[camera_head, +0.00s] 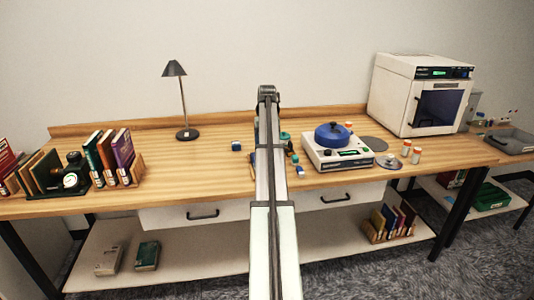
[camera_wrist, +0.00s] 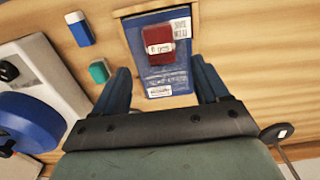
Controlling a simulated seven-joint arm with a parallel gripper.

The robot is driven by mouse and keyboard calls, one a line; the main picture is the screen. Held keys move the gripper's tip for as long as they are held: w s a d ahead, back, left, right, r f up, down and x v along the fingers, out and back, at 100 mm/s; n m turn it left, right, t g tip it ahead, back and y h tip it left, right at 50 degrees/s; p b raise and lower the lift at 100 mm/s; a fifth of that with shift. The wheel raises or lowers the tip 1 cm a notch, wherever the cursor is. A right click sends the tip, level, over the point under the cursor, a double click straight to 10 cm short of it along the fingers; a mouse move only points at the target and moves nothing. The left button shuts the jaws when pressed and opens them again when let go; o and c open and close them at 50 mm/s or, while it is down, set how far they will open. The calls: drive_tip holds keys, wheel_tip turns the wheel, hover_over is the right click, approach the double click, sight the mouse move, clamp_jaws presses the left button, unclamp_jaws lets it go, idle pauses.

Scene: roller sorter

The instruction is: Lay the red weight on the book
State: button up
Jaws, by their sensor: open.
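In the wrist view, a blue book (camera_wrist: 155,83) with white labels lies flat on the wood. The red weight (camera_wrist: 159,56), a small dark red block with a white label, rests on the upper part of the book's cover. My gripper (camera_wrist: 160,66) is open, with one dark blue finger on each side of the book. Its fingers appear apart from the red weight, and nothing is between them but the view of the book and weight. In the head view, my arm hides the gripper, the weight and most of the book's area.
A blue-and-white block (camera_wrist: 79,28) and a teal block (camera_wrist: 98,71) lie left of the book. A white device with a blue pot (camera_head: 332,135) stands right of my arm. A lamp (camera_head: 187,134) and books (camera_head: 105,158) stand to the left.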

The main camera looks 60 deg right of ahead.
drive_tip(key=shift+r, duration=2.35)
